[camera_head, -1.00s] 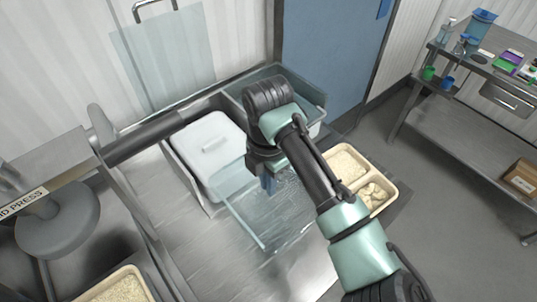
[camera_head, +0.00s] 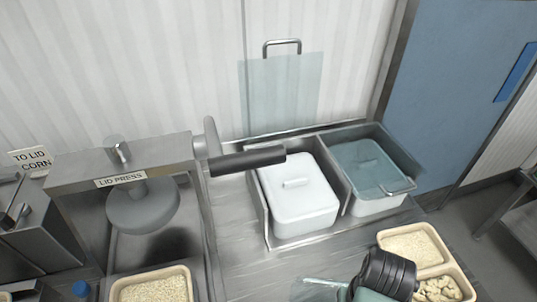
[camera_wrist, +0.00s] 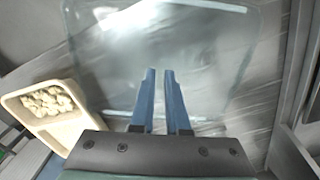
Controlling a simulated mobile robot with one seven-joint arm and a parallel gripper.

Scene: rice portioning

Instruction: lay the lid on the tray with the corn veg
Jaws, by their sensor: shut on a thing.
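My gripper (camera_wrist: 160,110) shows in the wrist view with its blue fingers shut on a clear lid (camera_wrist: 110,65), which spreads out in front of them. In the head view only a pale edge of the lid (camera_head: 312,290) shows at the bottom, beside my dark arm link; the fingers are hidden there. A beige tray (camera_head: 160,272) with rice stands under the lid press at the bottom left, its near part cut off. Another beige tray (camera_head: 384,242) at the right holds rice and pale veg pieces; it also shows in the wrist view (camera_wrist: 62,131). I cannot make out corn in either.
The lid press (camera_head: 148,205) has a long dark handle (camera_head: 247,161) reaching right. A white lidded tub (camera_head: 302,205) and a clear-topped tub (camera_head: 372,201) sit in a metal holder. A "TO LID CORN" sign (camera_head: 31,161) stands at the left.

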